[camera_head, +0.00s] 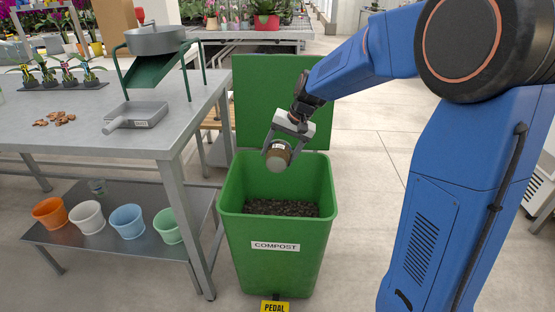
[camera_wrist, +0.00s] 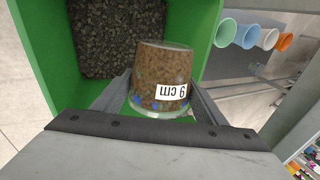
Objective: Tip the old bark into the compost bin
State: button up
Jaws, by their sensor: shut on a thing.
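The green compost bin (camera_head: 275,235) stands on the floor beside the bench with its lid (camera_head: 277,105) raised behind it. Dark material (camera_head: 281,208) lies inside it; it also shows in the wrist view (camera_wrist: 110,35). My gripper (camera_head: 278,155) is above the bin's opening, shut on a clear pot marked 9 cm (camera_wrist: 160,80). The pot holds brown bark and is tilted. In the head view the pot (camera_head: 277,155) is over the bin, apart from its walls. No bark is seen falling.
A metal bench (camera_head: 100,145) stands at left with a sieve (camera_head: 155,40), a grey dustpan-like scoop (camera_head: 137,117) and loose bark pieces (camera_head: 55,118). Coloured pots (camera_head: 127,221) stand on its lower shelf. A pedal label (camera_head: 275,307) is at the bin's foot. Floor right of the bin is clear up to my arm.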

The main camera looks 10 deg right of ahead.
jog(key=t, duration=0.1)
jog(key=t+h, duration=0.1)
jog(key=shift+r+n+t, duration=0.35)
jog(key=shift+n+t, duration=0.05)
jog(key=shift+s+r+t, duration=0.1)
jog(key=shift+r+t, duration=0.05)
jog(key=shift+t, duration=0.55)
jog(key=shift+r+n+t+h, duration=0.2)
jog(key=shift+t+h, duration=0.15)
jog(key=shift+t, duration=0.35)
jog(key=shift+r+n+t+h, duration=0.2)
jog(key=shift+t+h, duration=0.15)
jog(key=shift+t, duration=0.35)
